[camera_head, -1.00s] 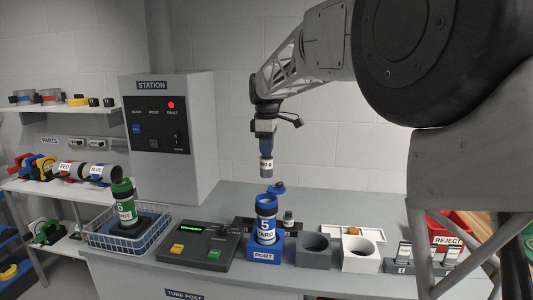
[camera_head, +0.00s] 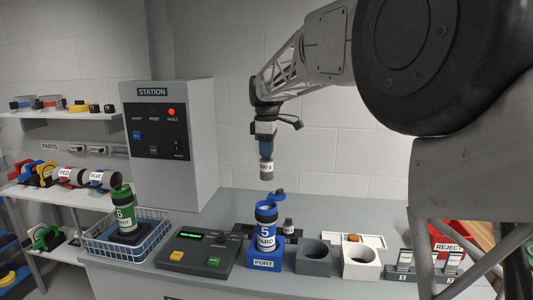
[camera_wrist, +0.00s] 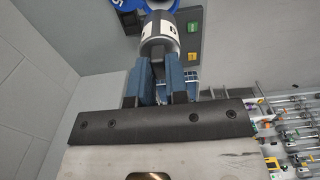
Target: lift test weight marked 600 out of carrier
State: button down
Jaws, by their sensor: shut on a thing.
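My gripper (camera_head: 266,154) hangs above the blue carrier and is shut on the test weight (camera_head: 266,171), a grey cylinder with a white label reading 600 g or similar. In the wrist view the weight (camera_wrist: 160,42) sits between the blue fingers (camera_wrist: 161,82). The weight is clear of the carrier, with a gap below it. The blue carrier (camera_head: 266,228), marked 5 and YARD, stands upright in the blue PORT block (camera_head: 264,260). Its blue lid (camera_head: 276,195) is open at the top.
A green carrier (camera_head: 124,208) stands in a wire basket (camera_head: 126,237) at left. A control panel (camera_head: 198,252) lies left of the port. A grey block (camera_head: 314,258) and a white block (camera_head: 361,262) with round openings stand at right, before the red REJECT bin (camera_head: 448,242).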

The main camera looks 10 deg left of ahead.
notch_tip(320, 180, up, 10)
jog(key=shift+f, duration=0.15)
dwell(1.4)
